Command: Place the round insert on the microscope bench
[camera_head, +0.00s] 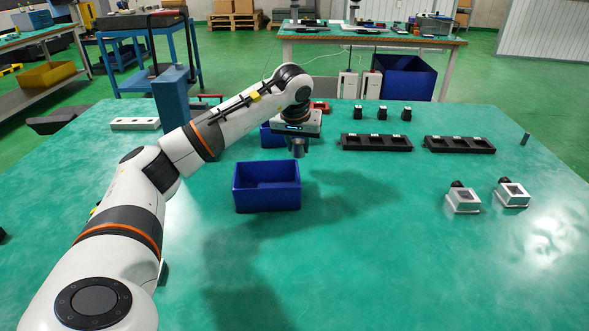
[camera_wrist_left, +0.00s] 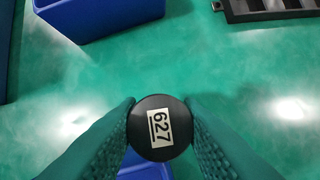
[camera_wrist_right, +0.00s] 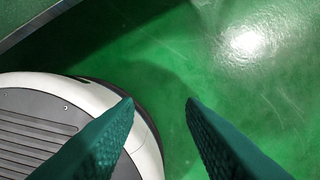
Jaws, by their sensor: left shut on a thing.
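The round insert (camera_wrist_left: 158,128) is a black disc-shaped piece with a white label reading 627. My left gripper (camera_wrist_left: 161,112) is shut on it, one finger on each side. In the head view my left gripper (camera_head: 299,150) points down above the green table, just behind the front blue bin (camera_head: 267,197); the insert is hard to make out there. My right gripper (camera_wrist_right: 160,103) is open and empty over the green floor beside my base. A bench (camera_head: 450,43) with equipment stands at the back; I cannot tell whether it is the microscope bench.
A second blue bin (camera_head: 271,138) is partly hidden behind my left wrist. Black racks (camera_head: 376,143) (camera_head: 459,145), several small black pieces (camera_head: 382,113) and two silver blocks (camera_head: 463,201) (camera_head: 512,195) stand on the right. The table's front middle is clear.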

